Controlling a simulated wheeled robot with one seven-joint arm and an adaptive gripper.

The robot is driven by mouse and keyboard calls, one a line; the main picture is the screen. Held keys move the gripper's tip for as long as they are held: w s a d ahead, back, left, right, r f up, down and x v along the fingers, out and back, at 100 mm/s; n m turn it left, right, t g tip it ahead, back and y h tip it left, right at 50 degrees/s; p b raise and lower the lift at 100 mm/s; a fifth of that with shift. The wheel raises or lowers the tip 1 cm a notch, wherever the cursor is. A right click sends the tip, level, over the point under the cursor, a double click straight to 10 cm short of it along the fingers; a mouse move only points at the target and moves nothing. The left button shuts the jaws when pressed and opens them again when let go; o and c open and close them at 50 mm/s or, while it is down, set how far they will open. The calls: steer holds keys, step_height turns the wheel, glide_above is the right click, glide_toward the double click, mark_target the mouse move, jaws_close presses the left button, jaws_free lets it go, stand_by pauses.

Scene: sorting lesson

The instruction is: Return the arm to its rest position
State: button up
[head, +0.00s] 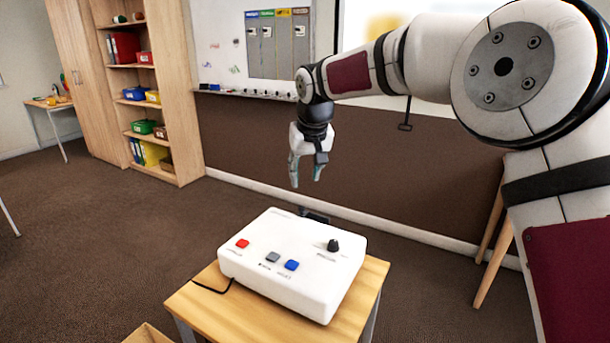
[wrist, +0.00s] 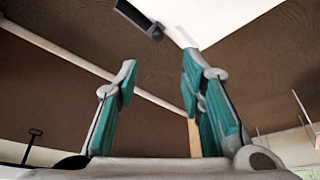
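My gripper (head: 306,174) hangs from my arm, pointing down, above and behind the white control box in the head view. Its two teal-padded fingers are apart with nothing between them. The open fingers also show in the wrist view (wrist: 158,92). The arm reaches in from the right of the head view, bent over the area right of the box. The gripper is clear of the box and touches nothing that I can see.
The white control box (head: 272,287) has red, grey and blue buttons and a black knob. It sits on a small wooden table (head: 215,312). A wooden shelf (head: 178,95) stands back left, a whiteboard (head: 222,50) behind. Open carpet lies left.

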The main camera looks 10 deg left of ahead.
steer(key=s+d+r+m+h+p, duration=0.1)
steer(key=s+d+r+p, duration=0.1)
steer(key=s+d+r, duration=0.6)
steer(key=s+d+r+m+h+p, duration=0.15)
steer(key=s+d+r, duration=0.35)
steer(key=s+d, duration=0.65)
steer(key=s+d+f+p, duration=0.1)
steer(key=s+d, duration=0.3)
steer(key=s, duration=0.4)
steer(key=s+d+f+m+p, duration=0.1)
steer(key=s+d, duration=0.2)
steer(key=s, duration=0.6)
steer(key=s+d+f+m+p, duration=0.1)
steer(key=s+d, duration=0.3)
steer(key=s, duration=0.5)
steer(key=shift+s+d+f+p, duration=0.15)
steer(key=shift+d+f+p, duration=0.15)
steer(key=shift+p, duration=0.25)
